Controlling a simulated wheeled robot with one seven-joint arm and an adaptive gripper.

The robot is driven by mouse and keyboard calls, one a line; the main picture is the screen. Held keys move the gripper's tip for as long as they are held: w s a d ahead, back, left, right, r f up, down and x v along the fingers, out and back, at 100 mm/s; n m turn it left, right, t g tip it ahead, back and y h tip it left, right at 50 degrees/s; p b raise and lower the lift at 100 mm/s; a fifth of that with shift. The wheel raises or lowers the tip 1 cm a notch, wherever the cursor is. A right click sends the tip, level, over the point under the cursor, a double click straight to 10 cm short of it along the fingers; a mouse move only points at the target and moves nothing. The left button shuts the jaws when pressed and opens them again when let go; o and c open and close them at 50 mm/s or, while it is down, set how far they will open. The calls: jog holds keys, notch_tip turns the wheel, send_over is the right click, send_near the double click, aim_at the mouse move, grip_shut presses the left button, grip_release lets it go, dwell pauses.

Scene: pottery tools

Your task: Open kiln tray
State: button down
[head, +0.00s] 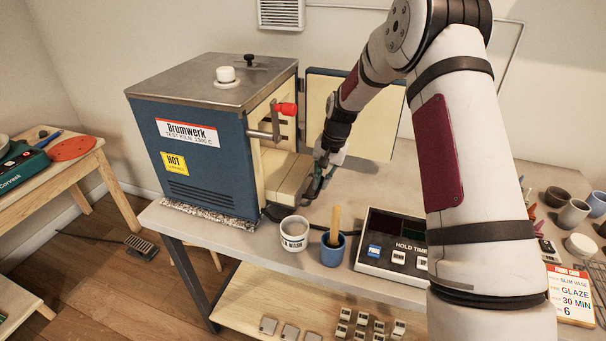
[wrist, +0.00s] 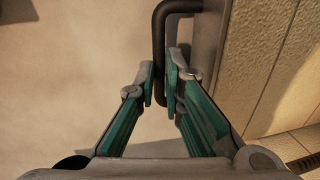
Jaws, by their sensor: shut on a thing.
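The kiln (head: 205,150) is a blue box with a grey metal top, on the left of the bench. Its door (head: 378,130) stands swung open to the right, showing a cream inner face. A cream tray (head: 284,178) shows low at the kiln's open side; how far it is out, I cannot tell. In the wrist view a dark bent handle (wrist: 159,40) stands beside a grey front face (wrist: 208,60), with cream brick (wrist: 270,60) to the right. My gripper (head: 318,180) is low in front of the tray. Its fingers (wrist: 160,82) are closed around the handle's upright bar.
A red-knobbed lever (head: 287,109) sticks out near the kiln's opening. A white cup (head: 294,233) and a blue cup (head: 333,249) with a wooden tool stand near the bench's front edge. A control box (head: 392,250) is to their right. Several pots stand at far right.

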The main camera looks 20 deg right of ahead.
jog(key=s+d, duration=0.2)
jog(key=s+d+p, duration=0.1)
jog(key=s+d, duration=0.1)
jog(key=d, duration=0.1)
jog(key=s+d, duration=0.2)
jog(key=d, duration=0.1)
jog(key=shift+d+p, duration=0.1)
jog(key=shift+p, duration=0.25)
jog(key=c, duration=1.7)
grip_release()
jog(key=r, duration=0.4)
jog(key=s+d+r, duration=0.1)
jog(key=r, duration=0.7)
jog(key=shift+s+d, duration=0.15)
jog(key=shift+d, duration=0.25)
